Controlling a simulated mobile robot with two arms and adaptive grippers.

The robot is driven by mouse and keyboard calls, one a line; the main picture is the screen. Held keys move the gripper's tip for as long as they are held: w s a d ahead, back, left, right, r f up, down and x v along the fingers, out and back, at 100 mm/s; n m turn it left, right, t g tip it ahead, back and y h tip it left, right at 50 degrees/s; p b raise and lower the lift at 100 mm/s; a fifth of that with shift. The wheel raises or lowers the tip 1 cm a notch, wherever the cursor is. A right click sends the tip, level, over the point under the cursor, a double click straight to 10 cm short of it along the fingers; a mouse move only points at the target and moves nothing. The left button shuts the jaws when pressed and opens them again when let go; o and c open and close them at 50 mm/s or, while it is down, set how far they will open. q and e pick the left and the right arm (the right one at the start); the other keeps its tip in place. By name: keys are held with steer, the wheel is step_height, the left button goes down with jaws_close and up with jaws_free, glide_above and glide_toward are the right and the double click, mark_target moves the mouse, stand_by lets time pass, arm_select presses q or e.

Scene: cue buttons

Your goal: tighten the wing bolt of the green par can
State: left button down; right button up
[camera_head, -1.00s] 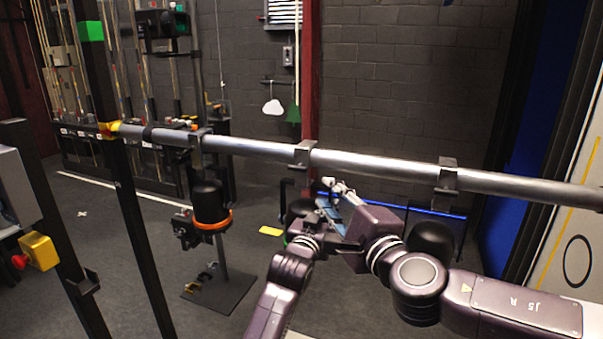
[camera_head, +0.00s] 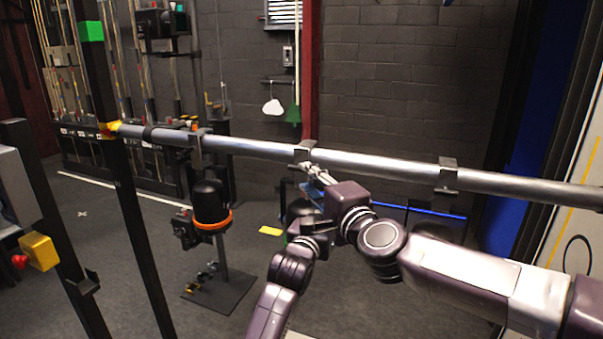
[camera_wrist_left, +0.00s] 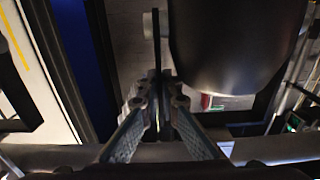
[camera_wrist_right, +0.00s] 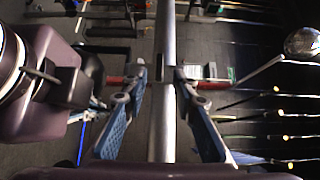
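A black par can (camera_head: 298,210) hangs below the middle of the silver pipe (camera_head: 375,164). A sliver of green shows low on it; my arms hide most of the rest. My right gripper (camera_head: 312,170) is just below the middle clamp (camera_head: 304,150). In the right wrist view its fingers (camera_wrist_right: 163,85) are apart, with the pipe showing between them. My left gripper is mostly hidden in the head view. In the left wrist view its fingertips (camera_wrist_left: 160,95) are close together around a thin dark upright bar (camera_wrist_left: 157,50) beside a black can (camera_wrist_left: 235,45). The wing bolt cannot be made out.
A yellow box with a red button (camera_head: 38,252) is at far left. Floor between the left posts and the wall is mostly clear.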

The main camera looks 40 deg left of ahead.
mark_target(299, 170)
steer(key=shift+x, duration=2.25)
jaws_close()
